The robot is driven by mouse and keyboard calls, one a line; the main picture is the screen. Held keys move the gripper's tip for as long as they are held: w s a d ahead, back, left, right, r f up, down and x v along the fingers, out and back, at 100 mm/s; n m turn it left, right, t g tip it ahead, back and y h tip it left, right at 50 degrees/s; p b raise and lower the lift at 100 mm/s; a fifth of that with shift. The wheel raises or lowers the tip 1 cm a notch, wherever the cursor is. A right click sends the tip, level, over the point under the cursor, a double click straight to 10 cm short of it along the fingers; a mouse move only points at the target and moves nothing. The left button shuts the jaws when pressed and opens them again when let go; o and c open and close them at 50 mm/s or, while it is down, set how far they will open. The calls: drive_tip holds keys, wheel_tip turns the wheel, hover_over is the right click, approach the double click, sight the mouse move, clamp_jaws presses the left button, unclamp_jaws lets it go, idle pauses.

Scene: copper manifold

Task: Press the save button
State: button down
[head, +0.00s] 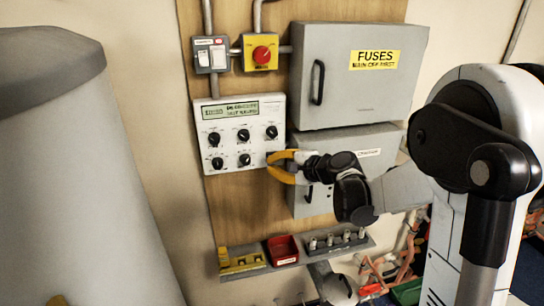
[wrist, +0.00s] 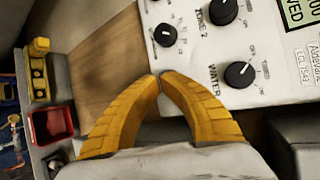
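The grey-white control panel (head: 229,150) is on the wooden backboard, with a display (head: 229,111) at its top and several black knobs. In the wrist view the panel (wrist: 199,68) appears turned, and part of its display (wrist: 299,12) shows letters ending in "VED". My gripper (head: 268,161) is at the panel's lower right edge in the head view. In the wrist view its yellow fingers (wrist: 160,76) meet at the tips, with nothing between them. The tips overlap the panel's edge; contact cannot be told. I cannot make out a save button; it may be behind the fingers.
A grey fuse box (head: 350,90) and another grey box (head: 350,141) stand to the right. A red knob on a yellow box (head: 261,53) and a switch (head: 210,54) sit above. A shelf below holds a red bin (head: 283,247). A large grey cylinder (head: 75,180) fills the left.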

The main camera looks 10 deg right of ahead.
drive_tip(key=shift+w, duration=0.2)
drive_tip(key=shift+w, duration=0.25)
drive_tip(key=shift+w, duration=0.4)
idle(0.6)
drive_tip(key=shift+s, duration=0.85)
drive_tip(key=shift+s, duration=0.1)
drive_tip(key=s, duration=0.4)
drive_tip(key=shift+s, duration=0.35)
drive_tip(key=shift+s+b, duration=0.1)
drive_tip(key=shift+b, duration=0.2)
